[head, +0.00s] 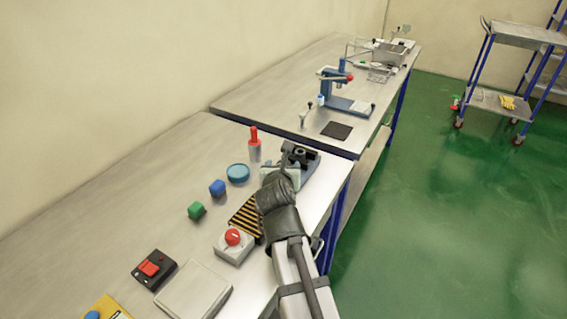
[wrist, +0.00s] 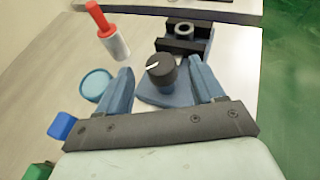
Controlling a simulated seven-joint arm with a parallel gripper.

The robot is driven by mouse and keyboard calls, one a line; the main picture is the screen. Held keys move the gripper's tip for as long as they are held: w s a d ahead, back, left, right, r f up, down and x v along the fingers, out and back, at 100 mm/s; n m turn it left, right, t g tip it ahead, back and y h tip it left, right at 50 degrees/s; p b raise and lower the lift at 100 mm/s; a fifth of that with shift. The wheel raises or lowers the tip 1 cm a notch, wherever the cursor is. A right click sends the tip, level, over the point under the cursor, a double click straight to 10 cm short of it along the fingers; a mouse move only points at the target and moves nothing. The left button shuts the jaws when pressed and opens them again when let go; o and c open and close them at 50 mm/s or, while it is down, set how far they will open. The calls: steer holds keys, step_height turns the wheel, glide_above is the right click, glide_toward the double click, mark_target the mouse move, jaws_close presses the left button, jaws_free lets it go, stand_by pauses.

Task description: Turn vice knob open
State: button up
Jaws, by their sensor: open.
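The vice knob (wrist: 161,71) is a black cylinder with a white line on its top. In the wrist view it stands on the blue vice base (wrist: 156,97), between the two blue fingers of my gripper (wrist: 163,88). The fingers are open, one on each side of the knob, with a visible gap on both sides. I cannot tell how high the fingertips are against the knob. The black vice jaws (wrist: 183,41), with a grey ring between them, lie just beyond the knob. In the head view the vice (head: 302,154) is partly hidden by my arm, and the knob is hidden.
A red-topped cylinder (wrist: 108,31), a blue round dish (wrist: 96,85) and a blue cube (wrist: 62,125) stand left of the vice. A red button box (head: 233,246) and a striped pad (head: 246,216) lie nearer. The table edge is close on the right.

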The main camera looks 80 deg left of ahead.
steer(key=v, duration=0.7)
steer(key=shift+d, duration=0.3)
steer(key=shift+s+r, duration=0.1)
